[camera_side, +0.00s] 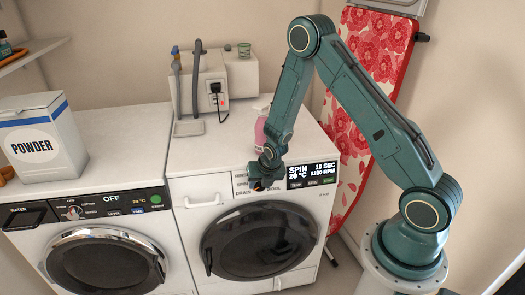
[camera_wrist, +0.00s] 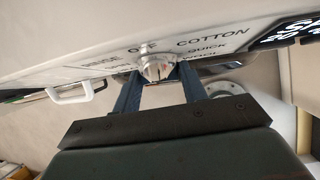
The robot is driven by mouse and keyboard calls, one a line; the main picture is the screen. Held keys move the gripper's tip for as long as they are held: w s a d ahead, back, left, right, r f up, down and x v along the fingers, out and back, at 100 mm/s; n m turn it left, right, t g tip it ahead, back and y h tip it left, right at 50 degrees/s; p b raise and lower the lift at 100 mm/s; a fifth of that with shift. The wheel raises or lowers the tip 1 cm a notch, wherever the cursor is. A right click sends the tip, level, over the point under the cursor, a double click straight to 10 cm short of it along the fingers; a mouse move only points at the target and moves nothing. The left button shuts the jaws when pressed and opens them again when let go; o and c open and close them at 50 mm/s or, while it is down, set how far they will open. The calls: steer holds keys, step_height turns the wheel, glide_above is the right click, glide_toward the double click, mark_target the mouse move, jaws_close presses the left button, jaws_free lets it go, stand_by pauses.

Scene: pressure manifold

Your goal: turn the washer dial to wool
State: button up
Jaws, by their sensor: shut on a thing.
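The washer (camera_side: 228,215) is the white machine on the right in the side view. Its display (camera_side: 312,175) reads SPIN, 20 °C, 10 SEC, 1200 RPM. The silver dial (camera_wrist: 157,67) shows in the wrist view on the white panel, ringed by labels including OFF, COTTON, QUICK, WOOL and RINSE. My gripper (camera_side: 262,183) is at the panel, shut on the dial, with one finger on each side of it, as the wrist view shows (camera_wrist: 158,78). In the side view my gripper hides the dial. I cannot make out where the dial's mark points.
A second machine (camera_side: 95,235), its display reading OFF, stands to the left with a POWDER box (camera_side: 40,138) on top. A pink bottle (camera_side: 261,130) stands behind my forearm on the washer. A white drawer handle (camera_side: 204,202) sticks out left of my gripper.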

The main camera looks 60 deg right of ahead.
steer(key=shift+s+t+y, duration=0.1)
steer(key=shift+t+y, duration=0.2)
steer(key=m+t+y, duration=0.2)
steer(key=shift+s+d+f+t, duration=0.2)
steer(key=shift+t, duration=0.1)
steer(key=shift+m+t+y, duration=0.5)
steer(key=shift+m+t, duration=0.1)
steer(key=shift+t, duration=0.3)
stand_by(0.4)
steer(key=o, duration=1)
steer(key=shift+s, duration=0.1)
